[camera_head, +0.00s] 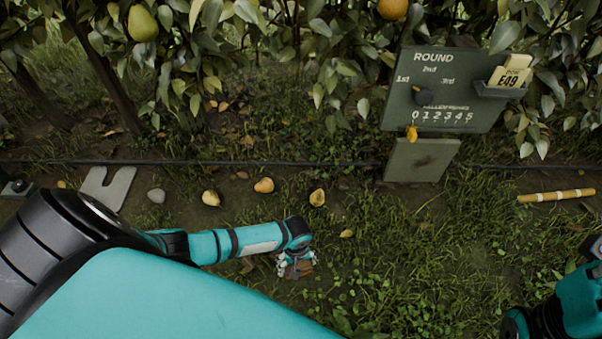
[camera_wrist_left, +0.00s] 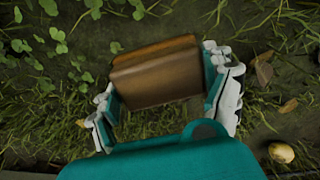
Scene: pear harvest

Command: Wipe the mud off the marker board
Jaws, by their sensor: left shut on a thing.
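The green marker board (camera_head: 450,66) stands at the back right, with ROUND and a row of numbers on it. A smaller olive panel (camera_head: 400,160) hangs just below it and bears a dark brown, mud-like smear (camera_head: 424,160). My left gripper (camera_head: 298,268) is low over the grass, in front and left of the boards and apart from them. It is shut on a brown block (camera_wrist_left: 155,75), which lies between its two fingers in the left wrist view. The block's underside is hidden. Part of my right arm shows at the lower right edge; its gripper is out of view.
Several fallen pears (camera_head: 264,185) and a grey stone (camera_head: 156,196) lie on the soil. A dark hose (camera_head: 250,163) runs across behind them. A card holder (camera_head: 498,90) is on the board's right side. Grass between gripper and panel looks clear.

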